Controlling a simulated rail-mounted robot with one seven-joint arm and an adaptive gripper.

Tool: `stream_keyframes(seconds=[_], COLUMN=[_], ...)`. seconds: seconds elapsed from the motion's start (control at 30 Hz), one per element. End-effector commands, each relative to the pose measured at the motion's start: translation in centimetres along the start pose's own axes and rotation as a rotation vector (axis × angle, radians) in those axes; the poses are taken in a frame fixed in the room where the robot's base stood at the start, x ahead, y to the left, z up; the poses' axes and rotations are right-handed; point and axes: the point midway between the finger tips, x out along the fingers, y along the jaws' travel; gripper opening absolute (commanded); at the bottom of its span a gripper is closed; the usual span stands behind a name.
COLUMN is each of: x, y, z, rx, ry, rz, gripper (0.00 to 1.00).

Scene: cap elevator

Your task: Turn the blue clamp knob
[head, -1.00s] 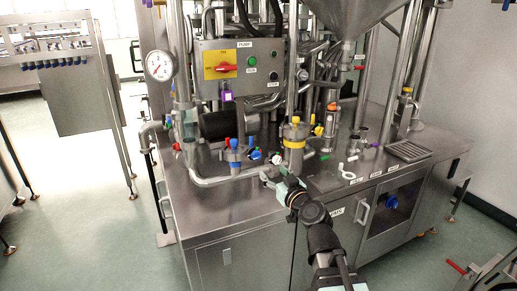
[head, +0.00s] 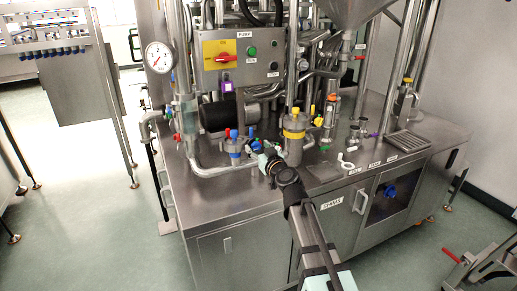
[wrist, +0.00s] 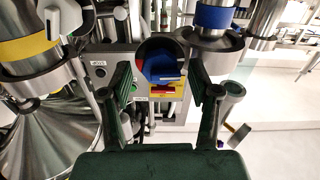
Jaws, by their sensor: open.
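The blue clamp knob (wrist: 165,68) shows in the wrist view, ahead of my gripper (wrist: 160,82) and between its two spread fingers. The fingers stand apart on either side of it in the picture; I cannot tell whether either touches it. In the head view my gripper (head: 267,158) is low over the steel bench, between the blue-banded cylinder (head: 235,148) and the yellow-banded cylinder (head: 294,135). There the gripper mostly hides the knob.
A pump control box (head: 238,62) with a red switch stands behind. The yellow- and blue-banded cylinders flank the knob closely. A white ring-like part (head: 346,166) lies on the bench (head: 200,203) to the right. The bench's front edge runs beneath my arm.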

Motion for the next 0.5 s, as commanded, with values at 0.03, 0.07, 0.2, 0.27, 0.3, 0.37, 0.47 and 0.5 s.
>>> stream_keyframes(seconds=[0.03, 0.07, 0.2, 0.27, 0.3, 0.37, 0.47, 0.5], x=[-0.02, -0.02, -0.03, -0.03, -0.03, -0.03, -0.03, -0.03], y=[-0.01, -0.01, 0.0, 0.0, 0.01, 0.01, 0.03, 0.03], z=[0.01, 0.01, 0.01, 0.01, 0.01, 0.01, 0.01, 0.02], rx=[0.0, 0.0, 0.0, 0.0, 0.0, 0.0, 0.001, 0.004], ry=[0.0, 0.0, 0.0, 0.0, 0.0, 0.0, 0.0, 0.0], rz=[0.0, 0.0, 0.0, 0.0, 0.0, 0.0, 0.0, 0.001], gripper=[0.62, 0.62, 0.3, 0.09, 0.03, 0.03, 0.03, 0.03])
